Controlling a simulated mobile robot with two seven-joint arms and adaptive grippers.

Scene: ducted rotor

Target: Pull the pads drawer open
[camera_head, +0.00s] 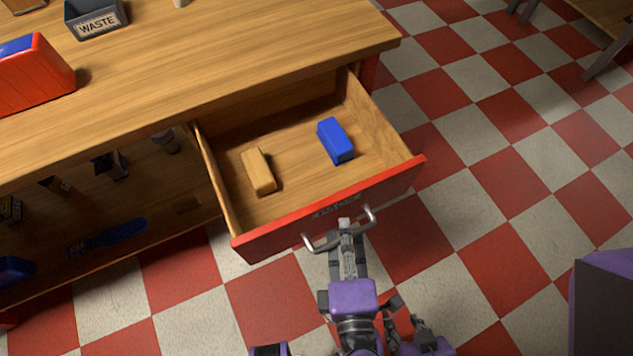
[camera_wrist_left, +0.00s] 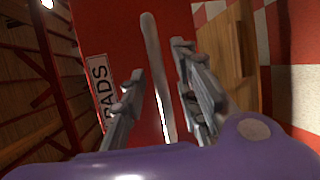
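The pads drawer (camera_head: 401,180) is pulled well out from the workbench, its red front toward me. Its label reads PADS in the left wrist view (camera_wrist_left: 101,92). A curved metal handle (camera_head: 319,244) is on the front, and its bar (camera_wrist_left: 153,60) runs between the fingers of my left gripper (camera_head: 345,228) in the left wrist view. Those fingers stand apart, with gaps beside the bar. A tan block (camera_head: 259,172) and a blue block (camera_head: 335,141) lie inside the drawer. Dark parts at the bottom, apparently my right gripper (camera_head: 405,318), are partly hidden; their opening is unclear.
The wooden worktop (camera_head: 230,60) holds a grey WASTE bin (camera_head: 95,18) and a red box (camera_head: 32,78). A lower shelf (camera_head: 165,222) under it carries several dark tools and a blue item.

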